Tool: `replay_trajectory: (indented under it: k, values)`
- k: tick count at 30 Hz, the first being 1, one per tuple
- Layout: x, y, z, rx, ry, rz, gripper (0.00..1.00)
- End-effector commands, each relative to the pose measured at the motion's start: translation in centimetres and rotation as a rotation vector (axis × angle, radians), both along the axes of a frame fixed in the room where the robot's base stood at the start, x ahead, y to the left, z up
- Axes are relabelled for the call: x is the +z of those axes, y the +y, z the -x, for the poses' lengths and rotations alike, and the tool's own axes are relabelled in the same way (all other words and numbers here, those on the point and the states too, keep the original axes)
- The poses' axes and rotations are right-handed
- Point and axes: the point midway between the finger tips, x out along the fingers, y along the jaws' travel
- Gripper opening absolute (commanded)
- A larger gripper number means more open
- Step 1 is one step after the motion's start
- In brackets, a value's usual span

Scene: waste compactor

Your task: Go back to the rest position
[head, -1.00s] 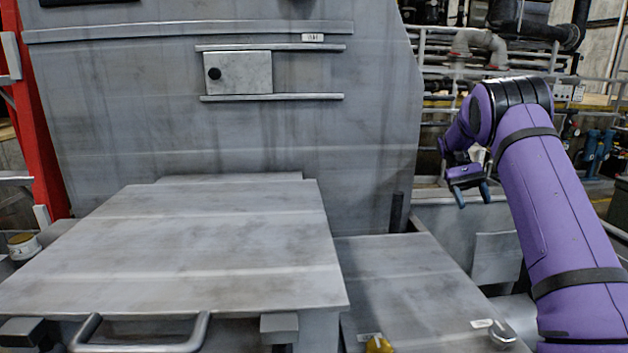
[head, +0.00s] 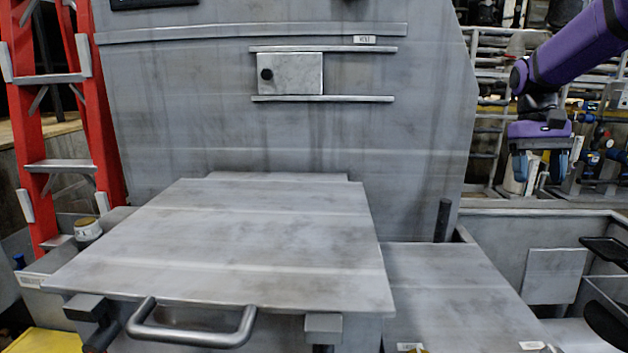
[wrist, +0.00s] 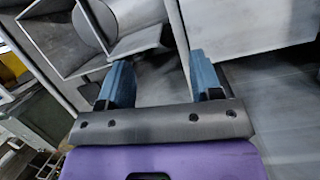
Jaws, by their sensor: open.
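My gripper (head: 542,166) is at the upper right of the head view, at the end of my purple arm. It points down, with its two blue fingers apart and nothing between them. In the wrist view my gripper (wrist: 160,80) also shows its two fingers spread and empty. It is apart from the grey compactor (head: 290,130), which stands to its left in the head view. My gripper hangs in front of railings and shelves at the back right.
A grey lid (head: 215,240) with a bar handle (head: 190,335) fills the middle front. A lower grey panel (head: 450,290) lies to its right. A red ladder (head: 60,130) stands at the left. A small yellow-topped jar (head: 87,229) sits by the lid.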

Motion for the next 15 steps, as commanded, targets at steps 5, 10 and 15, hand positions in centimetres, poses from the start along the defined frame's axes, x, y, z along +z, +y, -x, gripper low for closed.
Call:
replay_trajectory:
  k: [5, 10, 15]
  values:
    - [1.6, 2.3, 3.6, 0.039, -0.113, -0.005, 0.59]
    - [2.5, 4.3, 7.0, 0.075, -0.217, -0.008, 0.59]
    - [2.9, 6.1, 10.4, 0.110, -0.322, -0.013, 0.59]
